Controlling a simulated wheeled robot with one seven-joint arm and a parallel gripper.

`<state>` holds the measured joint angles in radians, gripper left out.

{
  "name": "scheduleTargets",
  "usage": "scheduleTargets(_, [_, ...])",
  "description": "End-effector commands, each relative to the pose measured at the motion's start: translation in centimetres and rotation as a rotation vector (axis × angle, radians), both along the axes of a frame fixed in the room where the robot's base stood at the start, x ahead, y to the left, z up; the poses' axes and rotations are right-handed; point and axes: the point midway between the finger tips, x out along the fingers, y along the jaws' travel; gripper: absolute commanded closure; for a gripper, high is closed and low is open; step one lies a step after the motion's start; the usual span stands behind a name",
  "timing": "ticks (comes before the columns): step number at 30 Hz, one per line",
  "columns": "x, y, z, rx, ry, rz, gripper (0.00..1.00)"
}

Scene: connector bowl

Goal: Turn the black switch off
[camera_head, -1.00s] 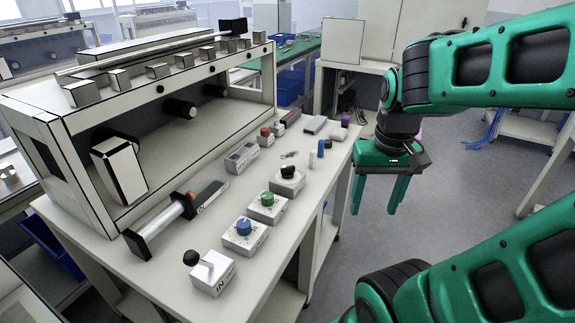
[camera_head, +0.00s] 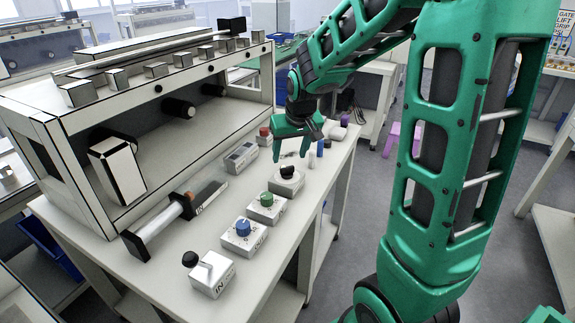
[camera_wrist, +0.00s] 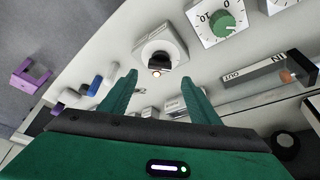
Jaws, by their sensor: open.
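The black switch (camera_head: 287,172) is a black knob on a white square box, in the row of controls on the bench. In the wrist view, the black switch (camera_wrist: 160,62) shows just beyond and between my fingertips, with a small lit spot at its near side. My gripper (camera_head: 290,158) is open and empty, pointing down above and slightly behind the switch. In the wrist view, both fingers of my gripper (camera_wrist: 158,79) are spread apart. I cannot tell whether a finger touches the knob.
A green dial (camera_head: 267,200), a blue dial (camera_head: 243,229) and a black-ball lever (camera_head: 190,259) stand nearer along the bench. Small blocks and cylinders (camera_head: 320,148) stand behind the switch. A white frame (camera_head: 85,125) borders the left side.

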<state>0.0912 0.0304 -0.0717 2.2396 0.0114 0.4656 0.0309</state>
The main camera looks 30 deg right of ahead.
Motion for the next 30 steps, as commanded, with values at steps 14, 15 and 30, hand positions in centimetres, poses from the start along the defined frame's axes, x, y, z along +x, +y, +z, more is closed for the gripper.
scheduleTargets(14, [2.1,-0.5,-5.7,0.001,0.003,0.0,0.44])
scheduleTargets(15, [2.2,-0.5,-5.8,0.001,0.003,0.0,0.44])
scheduleTargets(30, [2.3,-0.4,-5.9,0.0,0.001,0.0,0.85])
